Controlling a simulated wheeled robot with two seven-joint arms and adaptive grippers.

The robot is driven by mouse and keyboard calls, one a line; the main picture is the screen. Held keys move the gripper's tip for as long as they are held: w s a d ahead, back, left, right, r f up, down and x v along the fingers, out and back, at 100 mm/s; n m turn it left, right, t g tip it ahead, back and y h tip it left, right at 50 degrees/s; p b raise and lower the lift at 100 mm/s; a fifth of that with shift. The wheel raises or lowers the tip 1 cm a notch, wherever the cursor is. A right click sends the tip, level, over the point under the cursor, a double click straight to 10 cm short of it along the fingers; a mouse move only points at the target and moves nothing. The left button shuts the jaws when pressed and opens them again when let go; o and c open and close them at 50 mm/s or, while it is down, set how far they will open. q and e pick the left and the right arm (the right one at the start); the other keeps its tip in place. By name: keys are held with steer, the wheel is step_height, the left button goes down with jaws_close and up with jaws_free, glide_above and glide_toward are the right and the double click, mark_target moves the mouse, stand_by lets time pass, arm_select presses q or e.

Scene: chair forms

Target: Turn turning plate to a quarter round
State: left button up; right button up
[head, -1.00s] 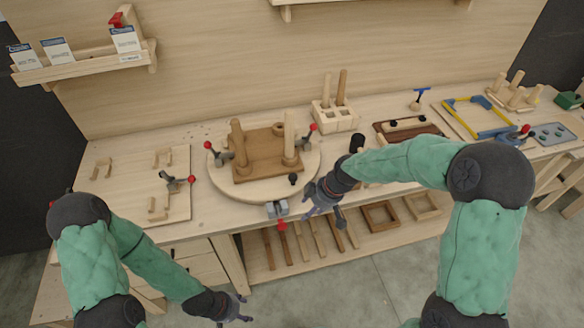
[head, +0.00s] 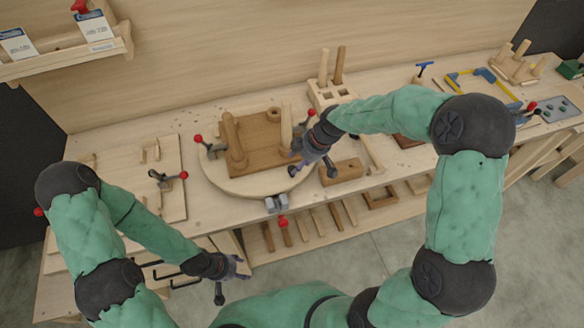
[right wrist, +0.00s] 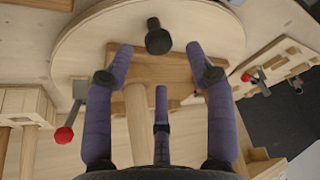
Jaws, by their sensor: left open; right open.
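The turning plate (head: 222,182) is a round pale wooden disc on the workbench; it also fills much of the right wrist view (right wrist: 82,48). A brown board (head: 262,158) with upright pegs lies on it, between two red-tipped clamps. A black knob (right wrist: 158,38) stands near the plate's front edge. My right gripper (head: 296,164) is open over the front right of the plate. In the right wrist view its fingertips (right wrist: 159,48) lie either side of the knob, slightly short of it; contact is not visible. My left gripper (head: 240,267) is open and empty, low in front of the bench.
A grey clamp with a red ball (head: 277,204) sits at the bench's front edge below the plate. A wooden block (head: 341,172) stands just right of the plate. A board with a clamp (head: 160,180) lies to the left. A peg holder (head: 330,92) stands behind.

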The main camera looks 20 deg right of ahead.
mark_target(293, 168)
steer(key=x, duration=0.6)
steer(key=shift+w+a+f, duration=0.1)
steer(key=shift+w+f, duration=0.05)
jaws_close()
